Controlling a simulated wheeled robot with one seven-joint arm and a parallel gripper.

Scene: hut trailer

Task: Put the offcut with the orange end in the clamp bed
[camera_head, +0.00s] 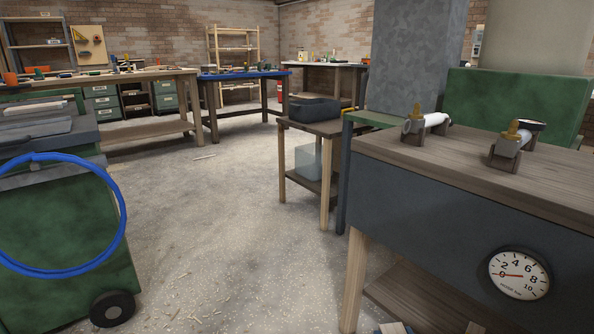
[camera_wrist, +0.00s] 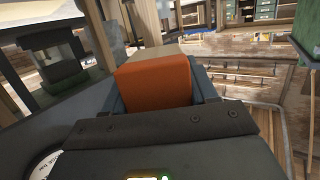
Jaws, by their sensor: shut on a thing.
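The offcut with the orange end (camera_wrist: 155,82) is a block with an orange face towards the wrist camera and pale wood behind it. My gripper (camera_wrist: 158,92) is shut on it, with a grey jaw on either side in the wrist view. Neither gripper nor offcut shows in the head view. On the wooden-topped bench at right in the head view stand two dark holders with white rods and yellow clamps, a left one (camera_head: 427,124) and a right one (camera_head: 512,145). I cannot tell whether either is the clamp bed. The offcut's far end is partly hidden.
The bench (camera_head: 470,165) has a dark front with a round gauge (camera_head: 519,274). A small table with a dark bin (camera_head: 313,110) stands beside it. A green wheeled cabinet with a blue hoop (camera_head: 122,225) is at left. The floor between (camera_head: 230,230) is mostly clear.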

